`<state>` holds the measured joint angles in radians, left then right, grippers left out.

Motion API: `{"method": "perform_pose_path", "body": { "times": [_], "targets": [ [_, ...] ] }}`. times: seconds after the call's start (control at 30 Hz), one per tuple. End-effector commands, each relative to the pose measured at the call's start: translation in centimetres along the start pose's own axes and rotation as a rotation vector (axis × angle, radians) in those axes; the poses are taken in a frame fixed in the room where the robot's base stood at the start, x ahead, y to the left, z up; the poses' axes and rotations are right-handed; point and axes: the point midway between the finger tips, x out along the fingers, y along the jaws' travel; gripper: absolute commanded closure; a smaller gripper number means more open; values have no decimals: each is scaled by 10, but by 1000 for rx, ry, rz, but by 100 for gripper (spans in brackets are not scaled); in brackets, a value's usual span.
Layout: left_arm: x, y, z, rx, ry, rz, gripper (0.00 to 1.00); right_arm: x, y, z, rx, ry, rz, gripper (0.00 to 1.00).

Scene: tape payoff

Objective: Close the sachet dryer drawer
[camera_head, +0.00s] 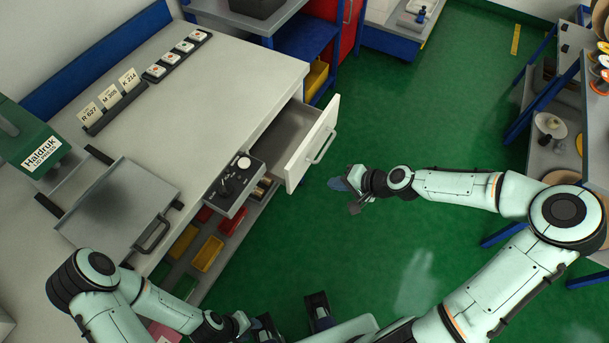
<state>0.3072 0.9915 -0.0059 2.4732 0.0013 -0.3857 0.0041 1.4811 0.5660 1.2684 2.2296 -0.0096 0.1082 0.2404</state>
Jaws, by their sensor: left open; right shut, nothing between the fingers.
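A drawer with a white front (312,145) and a bar handle stands pulled out from the right end of the grey workbench (240,70). Its grey inside shows and looks empty. No label on it is readable, so I cannot tell from print whether it is the sachet dryer drawer. My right gripper (347,194) is shut and empty, over the green floor to the lower right of the drawer front, apart from the handle. My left gripper (292,319) is open and empty at the bottom of the view, well away from the drawer.
A dark control box (233,188) with knobs sits on the bench front beside the drawer. A grey tray (112,200) with a handle sticks out by the green Haldruk machine (30,140). Coloured bins (207,254) lie below. Shelving (560,100) stands right. Green floor beyond the drawer is clear.

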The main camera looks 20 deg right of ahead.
Motion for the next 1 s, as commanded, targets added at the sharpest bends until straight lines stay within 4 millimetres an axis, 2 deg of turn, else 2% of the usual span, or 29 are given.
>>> {"method": "perform_pose_path", "body": {
  "times": [0.2, 0.53, 0.73, 1.0],
  "targets": [
    [16, -6, 1, -2, -6, -2, 57, 36, 1, 2, -4, -4, -1, 100],
    [29, -10, -2, -2, 3, 0, 57, 91, 0, 2, -3, -4, -1, 100],
    [29, -9, -3, -1, 7, 1, 57, 107, -18, 1, -4, 0, -1, 100],
    [30, -9, -4, -1, 8, 1, 57, 117, -27, 0, 0, 0, 0, 100]
  ]
}}
